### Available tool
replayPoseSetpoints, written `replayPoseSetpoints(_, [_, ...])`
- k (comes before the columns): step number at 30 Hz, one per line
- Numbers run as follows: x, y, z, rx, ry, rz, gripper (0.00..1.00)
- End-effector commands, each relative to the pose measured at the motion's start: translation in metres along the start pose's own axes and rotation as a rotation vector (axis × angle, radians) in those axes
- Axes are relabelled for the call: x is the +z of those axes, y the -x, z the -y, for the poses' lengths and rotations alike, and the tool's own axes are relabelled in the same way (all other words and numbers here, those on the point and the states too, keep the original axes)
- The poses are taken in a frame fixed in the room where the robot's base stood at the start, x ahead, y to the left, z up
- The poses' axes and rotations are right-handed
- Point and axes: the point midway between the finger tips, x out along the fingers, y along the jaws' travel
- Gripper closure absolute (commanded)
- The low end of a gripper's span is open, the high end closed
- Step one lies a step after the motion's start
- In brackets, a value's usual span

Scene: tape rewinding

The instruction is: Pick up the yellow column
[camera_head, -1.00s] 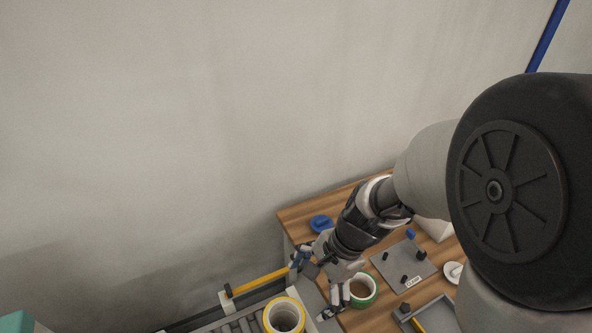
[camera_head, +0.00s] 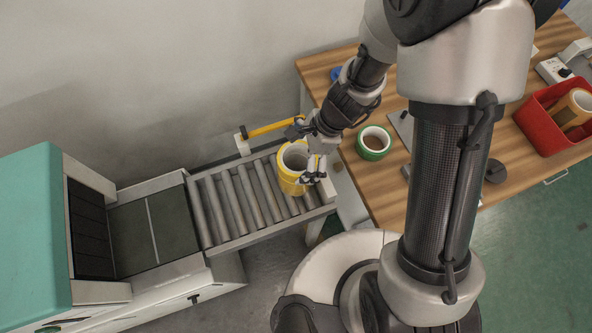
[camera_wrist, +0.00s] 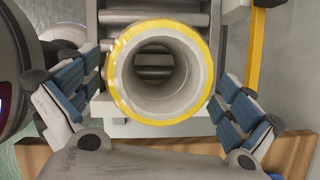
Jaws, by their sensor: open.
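The yellow column (camera_head: 284,180) is a hollow cylinder with a yellow outer wall and a pale inner tube. It stands upright on the roller conveyor, near its right end. In the wrist view the yellow column (camera_wrist: 119,92) is seen from its open top, with rollers visible through the hole. My gripper (camera_head: 308,153) is at its right side in the head view. In the wrist view my gripper (camera_wrist: 158,108) is open, with one blue-padded finger on each side of the column. Gaps show between fingers and column, more clearly on the right; contact on the left cannot be told.
The roller conveyor (camera_head: 228,206) runs left to a teal machine (camera_head: 32,226). A yellow bar (camera_head: 272,128) lies along its back edge. A wooden table (camera_head: 395,195) stands to the right, with a green tape roll (camera_head: 373,143) and a red bin (camera_head: 545,133) on it.

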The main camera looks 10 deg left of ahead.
Motion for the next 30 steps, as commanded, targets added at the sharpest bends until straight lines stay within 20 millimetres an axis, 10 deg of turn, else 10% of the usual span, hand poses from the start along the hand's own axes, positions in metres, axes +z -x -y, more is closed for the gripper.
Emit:
replayPoseSetpoints(13, [0.007, -0.052, -0.001, 0.001, 0.002, 0.0, 0.0])
replayPoseSetpoints(30, [0.008, -0.054, -0.001, 0.0, 0.001, 0.0, 0.17])
